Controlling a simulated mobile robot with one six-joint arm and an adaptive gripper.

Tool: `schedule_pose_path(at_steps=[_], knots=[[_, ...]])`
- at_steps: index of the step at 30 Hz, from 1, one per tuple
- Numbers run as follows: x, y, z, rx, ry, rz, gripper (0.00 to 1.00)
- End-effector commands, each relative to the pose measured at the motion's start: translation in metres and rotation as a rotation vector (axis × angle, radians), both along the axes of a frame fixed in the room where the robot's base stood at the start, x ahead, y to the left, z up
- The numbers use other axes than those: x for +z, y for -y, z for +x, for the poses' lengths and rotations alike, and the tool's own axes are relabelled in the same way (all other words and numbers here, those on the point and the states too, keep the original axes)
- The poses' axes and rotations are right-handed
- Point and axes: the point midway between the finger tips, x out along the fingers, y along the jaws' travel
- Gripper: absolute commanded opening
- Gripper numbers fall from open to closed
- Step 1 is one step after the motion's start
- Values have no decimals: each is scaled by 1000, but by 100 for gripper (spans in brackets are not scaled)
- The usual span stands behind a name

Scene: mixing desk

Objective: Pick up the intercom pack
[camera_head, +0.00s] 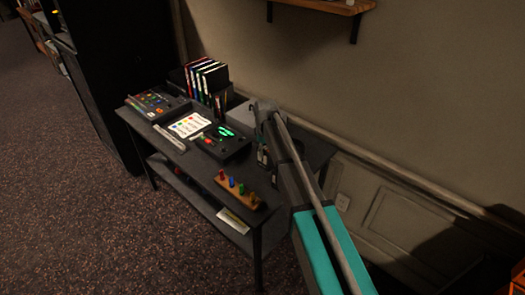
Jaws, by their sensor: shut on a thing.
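My arm reaches in from the lower right over the right end of the dark desk (185,160). My gripper (264,154) is at the arm's far end, low over that end of the desk, small, dark and partly hidden by my own arm. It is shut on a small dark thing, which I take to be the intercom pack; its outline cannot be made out. I cannot tell whether it touches the desk top.
A mixing console (222,141) with green lights, a sheet with coloured marks (187,125) and another control panel (157,103) cover the desk. Upright binders (207,78) stand at the back. A wooden block with coloured pegs (236,190) sits at the front edge. A wall shelf (325,6) hangs above.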

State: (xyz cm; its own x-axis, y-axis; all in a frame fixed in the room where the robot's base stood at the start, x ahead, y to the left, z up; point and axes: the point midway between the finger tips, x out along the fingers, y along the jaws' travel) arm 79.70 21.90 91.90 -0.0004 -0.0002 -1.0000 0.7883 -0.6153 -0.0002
Motion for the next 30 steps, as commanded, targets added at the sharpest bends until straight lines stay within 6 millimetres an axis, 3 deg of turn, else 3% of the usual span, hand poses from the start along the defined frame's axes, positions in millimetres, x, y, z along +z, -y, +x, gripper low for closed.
schedule_pose_path(at_steps=[1,18,30], knots=[[13,0,0,0,0,0,0],[80,0,0,0,0,0,0],[109,0,0,0,0,0,0]])
